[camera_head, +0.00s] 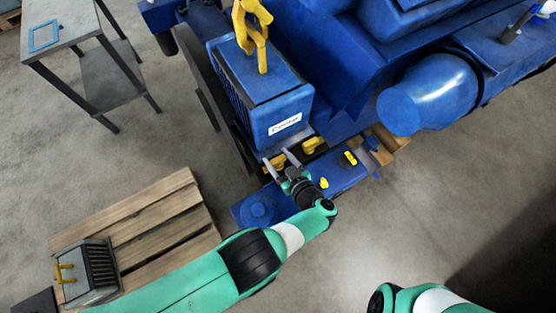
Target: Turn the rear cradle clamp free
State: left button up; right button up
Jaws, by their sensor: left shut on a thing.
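The blue cooler (264,95), labelled "Cooler", sits at the front of the large blue engine, with a yellow lifting hook (252,30) at its top. Two yellow clamps show at its foot. One yellow clamp (278,161) lies between the fingers of my left gripper (281,162), which is shut on it; the fingers partly hide it. The other yellow clamp (313,145) is just to the right, apart from the gripper. I cannot tell from this view which clamp is the rear one. Only part of my right arm shows at the bottom right; its gripper is out of view.
A blue beam (342,178) with small yellow parts lies beneath my left gripper. A wooden pallet (150,225) at lower left carries a grey finned unit (92,270) with a yellow handle. A grey table (62,22) stands upper left. The floor at lower right is clear.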

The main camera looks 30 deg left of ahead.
pick_arm(q)
jog(key=shift+r, duration=0.1)
jog(key=o, duration=1.4)
jog(key=shift+p+v, duration=1.55)
jog(key=shift+v, duration=4.2)
jog(key=shift+w, duration=0.1)
